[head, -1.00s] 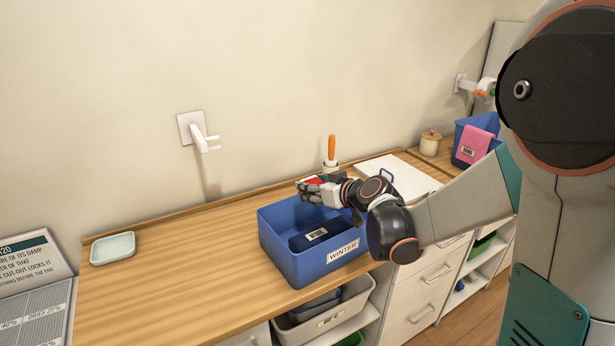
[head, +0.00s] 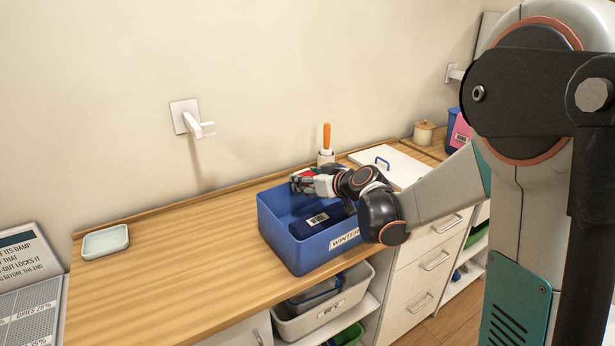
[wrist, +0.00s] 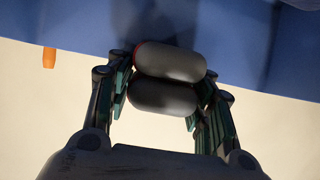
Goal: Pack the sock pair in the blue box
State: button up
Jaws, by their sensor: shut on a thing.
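The blue box (head: 290,243) with a WINTER label stands open on the wooden counter. A dark blue folded item (head: 320,221) with a WOOL label lies inside it. My gripper (head: 302,184) is over the far side of the box. In the wrist view my gripper (wrist: 160,98) is shut on the sock pair (wrist: 168,62), two dark grey rounded rolls with a red edge. A red part of it (head: 304,172) shows at the fingers in the head view. The fingers hide most of it there, and I cannot tell its height above the box.
A white lid (head: 400,168) with a blue handle lies to the right of the box. An orange-handled tool in a cup (head: 326,157) stands behind. A pale dish (head: 105,241) sits far left. The counter between dish and box is clear. A wall hook (head: 191,121) sticks out above.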

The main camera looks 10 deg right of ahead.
jog(key=f, duration=0.1)
jog(key=w+f, duration=0.1)
jog(key=shift+w+f+b, duration=0.2)
jog(key=shift+f+b, duration=0.1)
jog(key=shift+c, duration=0.5)
jog(key=shift+s+r, duration=0.25)
jog(key=shift+s, duration=0.05)
jog(key=shift+w, duration=0.1)
jog(key=o, duration=1.3)
notch_tip(320, 180, up, 10)
